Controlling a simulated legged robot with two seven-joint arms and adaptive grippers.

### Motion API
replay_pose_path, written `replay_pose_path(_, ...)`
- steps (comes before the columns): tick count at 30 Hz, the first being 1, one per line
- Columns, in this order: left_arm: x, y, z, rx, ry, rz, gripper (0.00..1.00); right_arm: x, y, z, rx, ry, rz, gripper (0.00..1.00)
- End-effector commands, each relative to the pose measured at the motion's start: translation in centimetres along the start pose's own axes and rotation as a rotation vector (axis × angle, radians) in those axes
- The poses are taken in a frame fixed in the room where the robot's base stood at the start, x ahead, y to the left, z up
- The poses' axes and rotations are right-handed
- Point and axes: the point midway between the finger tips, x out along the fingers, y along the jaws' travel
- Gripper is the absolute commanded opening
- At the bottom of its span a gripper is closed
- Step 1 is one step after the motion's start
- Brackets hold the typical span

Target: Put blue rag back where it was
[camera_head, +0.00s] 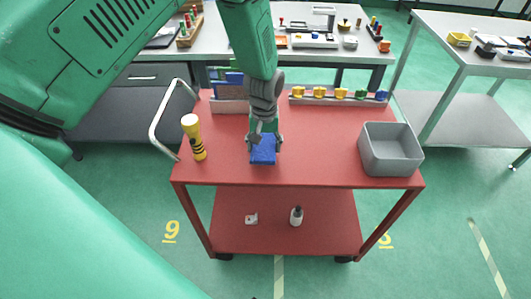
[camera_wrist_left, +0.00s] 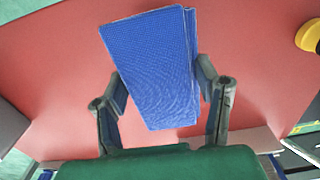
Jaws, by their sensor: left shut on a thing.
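The blue rag (camera_head: 263,151) is a folded blue cloth at the front middle of the red cart's top (camera_head: 325,150). My left gripper (camera_head: 264,140) comes down from above and is shut on the rag. In the left wrist view the rag (camera_wrist_left: 152,65) sits between the two fingers (camera_wrist_left: 163,95), with its folded layers showing along its right edge. I cannot tell whether the rag touches the cart top. My right gripper is not in view.
A yellow and black flashlight (camera_head: 194,137) stands left on the cart, near the handle (camera_head: 157,126). An empty grey bin (camera_head: 390,158) sits at the right. A rail with several coloured pieces (camera_head: 338,97) and a grey rack (camera_head: 230,106) line the back edge.

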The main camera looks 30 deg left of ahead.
Motion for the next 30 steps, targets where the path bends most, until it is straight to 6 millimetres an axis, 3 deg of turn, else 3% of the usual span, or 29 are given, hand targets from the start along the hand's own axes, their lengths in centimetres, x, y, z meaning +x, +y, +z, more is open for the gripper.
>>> replay_pose_path(9, 4.0, 0.0, 0.1, 0.001, 0.000, 0.000, 0.34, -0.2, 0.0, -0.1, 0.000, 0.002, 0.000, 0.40)
replay_pose_path(17, 4.4, 0.1, 0.0, 0.001, 0.001, 0.001, 0.34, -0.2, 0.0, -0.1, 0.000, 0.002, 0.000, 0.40)
replay_pose_path(18, 4.4, 0.1, 0.0, 0.001, 0.001, 0.001, 0.71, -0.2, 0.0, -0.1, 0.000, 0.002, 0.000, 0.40)
replay_pose_path(19, 4.4, 0.1, 0.0, 0.001, 0.001, 0.001, 0.78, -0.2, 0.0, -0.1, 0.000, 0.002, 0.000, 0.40)
replay_pose_path(30, 3.6, 0.0, 0.0, 0.001, 0.002, 0.002, 0.78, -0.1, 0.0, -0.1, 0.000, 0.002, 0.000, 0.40)
